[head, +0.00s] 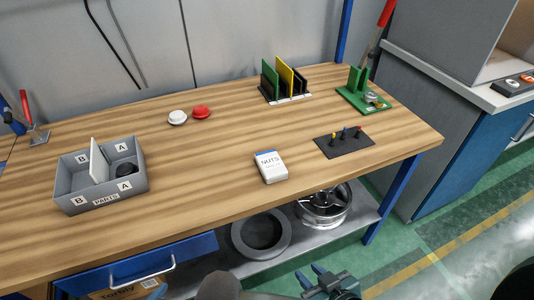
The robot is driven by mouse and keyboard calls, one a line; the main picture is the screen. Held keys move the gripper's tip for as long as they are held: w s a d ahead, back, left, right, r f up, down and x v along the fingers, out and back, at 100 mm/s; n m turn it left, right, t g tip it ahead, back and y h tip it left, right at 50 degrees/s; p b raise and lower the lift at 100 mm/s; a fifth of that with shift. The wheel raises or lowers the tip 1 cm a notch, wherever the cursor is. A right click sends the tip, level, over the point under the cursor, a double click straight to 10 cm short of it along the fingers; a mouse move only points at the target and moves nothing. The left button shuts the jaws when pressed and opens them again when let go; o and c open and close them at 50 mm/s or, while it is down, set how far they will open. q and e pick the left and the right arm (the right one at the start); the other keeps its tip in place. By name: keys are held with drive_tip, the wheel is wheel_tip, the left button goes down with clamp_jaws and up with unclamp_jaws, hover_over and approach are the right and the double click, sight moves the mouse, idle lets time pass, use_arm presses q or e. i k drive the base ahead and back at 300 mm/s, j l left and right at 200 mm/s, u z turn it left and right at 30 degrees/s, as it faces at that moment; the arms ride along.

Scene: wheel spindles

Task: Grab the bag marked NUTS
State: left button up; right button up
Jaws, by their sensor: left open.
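The bag marked NUTS (270,167) is a small white packet with a blue top edge. It lies on the wooden workbench near the front edge, right of the middle. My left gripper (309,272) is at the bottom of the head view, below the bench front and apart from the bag. Its fingers are spread and nothing shows between them. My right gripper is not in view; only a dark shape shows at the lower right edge.
A grey parts box (99,183) stands on the workbench (215,160) at left. A red button (201,111) and a white button (177,117) lie behind. A dark mat with small tools (343,144) and a green fixture (362,95) are right. The bench around the bag is clear.

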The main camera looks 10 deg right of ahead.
sight(272, 169)
drive_tip(key=z, duration=0.7)
drive_tip(key=j+z, duration=0.15)
drive_tip(key=z, duration=0.2)
drive_tip(key=j+z, duration=0.2)
drive_tip(key=z, duration=0.2)
drive_tip(key=j+z, duration=0.15)
drive_tip(key=z, duration=0.2)
drive_tip(key=j, duration=0.2)
drive_tip(key=k, duration=0.05)
